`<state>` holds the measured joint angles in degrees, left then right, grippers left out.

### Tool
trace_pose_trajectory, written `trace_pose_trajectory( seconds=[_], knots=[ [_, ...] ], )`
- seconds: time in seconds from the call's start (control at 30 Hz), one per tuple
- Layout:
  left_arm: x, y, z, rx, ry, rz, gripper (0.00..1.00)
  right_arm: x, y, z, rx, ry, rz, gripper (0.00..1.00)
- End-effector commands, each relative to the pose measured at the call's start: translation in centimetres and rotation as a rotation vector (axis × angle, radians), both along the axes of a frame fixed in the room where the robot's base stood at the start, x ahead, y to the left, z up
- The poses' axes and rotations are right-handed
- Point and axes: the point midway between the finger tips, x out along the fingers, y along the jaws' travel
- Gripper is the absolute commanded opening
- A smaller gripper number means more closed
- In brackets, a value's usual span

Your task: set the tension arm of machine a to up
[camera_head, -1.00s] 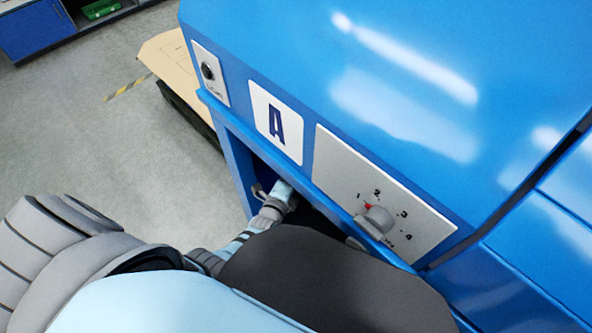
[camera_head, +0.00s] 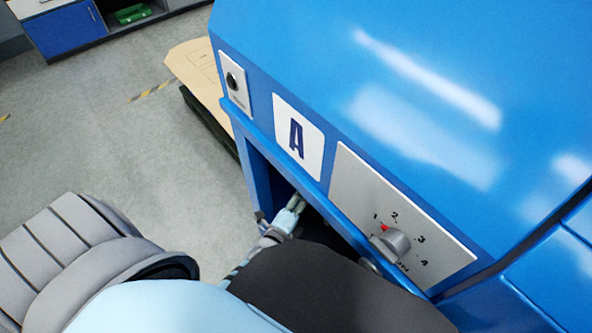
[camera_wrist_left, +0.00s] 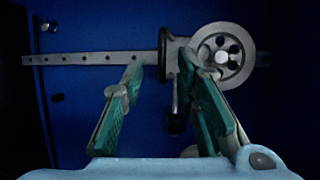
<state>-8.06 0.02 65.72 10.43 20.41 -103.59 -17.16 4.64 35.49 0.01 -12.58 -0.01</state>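Machine A is the blue cabinet with the letter A plate (camera_head: 298,137). My left arm reaches into the dark opening under its front panel. The left gripper (camera_wrist_left: 160,68) shows in the left wrist view, its two green-padded fingers apart with nothing clasped between them. Beyond them, a grey bar with holes (camera_wrist_left: 88,59) runs roughly level, with a spoked pulley wheel (camera_wrist_left: 221,52) at its right. A short lever with a dark end (camera_wrist_left: 175,112) hangs down between the fingers, nearer the right one. Which part is the tension arm is not clear. My right gripper is out of view.
A grey plate with a numbered dial (camera_head: 392,243) and a small switch plate (camera_head: 235,90) sit on the machine's front. A wooden pallet-like board (camera_head: 195,70) stands behind it at the left. The floor to the left is clear.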

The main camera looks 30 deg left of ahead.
Motion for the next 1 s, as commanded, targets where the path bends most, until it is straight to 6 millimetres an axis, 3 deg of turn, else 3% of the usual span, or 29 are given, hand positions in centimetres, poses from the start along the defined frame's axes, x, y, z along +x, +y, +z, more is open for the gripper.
trace_pose_trajectory(
  seconds=[0.1,0.23,0.8,0.9,1.0],
  knots=[
    [-3.2,-0.2,0.6,0.0,0.002,0.0,0.28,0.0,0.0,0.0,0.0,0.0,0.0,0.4],
    [-5.3,-0.4,1.1,0.0,0.001,0.0,0.28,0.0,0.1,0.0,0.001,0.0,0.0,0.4],
    [-5.9,-0.4,1.2,-0.003,0.003,0.0,0.28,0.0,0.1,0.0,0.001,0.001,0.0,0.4],
    [-6.7,-0.4,-0.2,-0.082,0.063,0.011,0.28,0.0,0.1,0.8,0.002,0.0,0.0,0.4],
    [-9.7,-0.2,-4.1,-0.3,0.238,0.077,0.28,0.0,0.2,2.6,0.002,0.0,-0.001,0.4]
  ],
)
